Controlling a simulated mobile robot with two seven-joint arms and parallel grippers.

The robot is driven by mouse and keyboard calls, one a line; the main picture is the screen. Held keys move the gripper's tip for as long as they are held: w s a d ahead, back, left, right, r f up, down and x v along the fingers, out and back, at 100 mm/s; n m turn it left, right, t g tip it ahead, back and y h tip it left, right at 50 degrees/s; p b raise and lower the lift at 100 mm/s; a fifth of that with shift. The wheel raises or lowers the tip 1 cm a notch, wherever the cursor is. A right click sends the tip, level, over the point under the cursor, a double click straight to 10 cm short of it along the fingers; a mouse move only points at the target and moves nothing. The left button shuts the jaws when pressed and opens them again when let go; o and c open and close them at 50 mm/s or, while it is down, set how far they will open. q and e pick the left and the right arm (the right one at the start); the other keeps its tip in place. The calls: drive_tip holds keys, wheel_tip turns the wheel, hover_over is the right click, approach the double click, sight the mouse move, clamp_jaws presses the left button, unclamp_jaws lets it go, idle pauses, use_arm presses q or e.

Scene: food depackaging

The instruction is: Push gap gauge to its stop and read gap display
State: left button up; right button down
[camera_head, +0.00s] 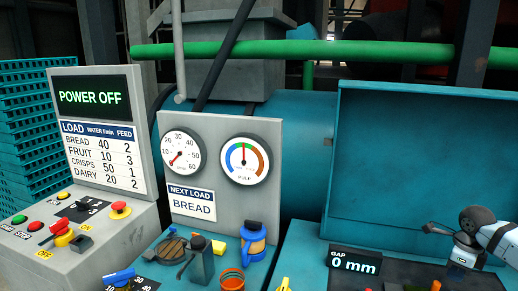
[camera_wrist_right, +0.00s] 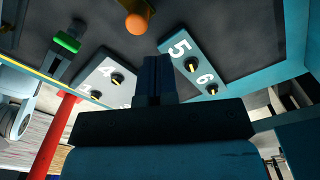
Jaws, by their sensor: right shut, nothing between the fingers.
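The gap display (camera_head: 355,262) reads "GAP 0 mm" on a black panel at the front edge of the teal machine. My right gripper (camera_head: 430,229) is above the dark surface to the right of the display, apart from it. In the right wrist view the right gripper's fingers (camera_wrist_right: 157,75) are together, with nothing between them. An orange rounded knob (camera_wrist_right: 137,22) and a dark slider-like part with a green top (camera_wrist_right: 67,43) lie beyond the fingers. I cannot tell which part is the gap gauge. My left gripper is not in view.
The console screen (camera_head: 92,103) reads POWER OFF. A dial panel (camera_head: 222,130) has a NEXT LOAD sign reading BREAD. Numbered plates (camera_wrist_right: 192,68) with small pegs show in the right wrist view. The teal lid (camera_head: 425,170) stands raised behind my right gripper.

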sight(440, 283)
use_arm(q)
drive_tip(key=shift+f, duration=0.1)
use_arm(e)
drive_tip(key=shift+f, duration=0.15)
drive_tip(key=shift+f+b, duration=1.35)
drive_tip(key=shift+f, duration=0.75)
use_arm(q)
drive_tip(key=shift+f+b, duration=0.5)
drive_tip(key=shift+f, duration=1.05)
use_arm(e)
drive_tip(key=shift+f, duration=0.9)
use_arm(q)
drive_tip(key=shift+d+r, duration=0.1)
use_arm(e)
drive_tip(key=shift+w+a, duration=0.2)
drive_tip(key=shift+a, duration=0.45)
drive_tip(key=shift+w+a, duration=0.2)
drive_tip(key=shift+a, duration=0.45)
drive_tip(key=shift+d, duration=0.15)
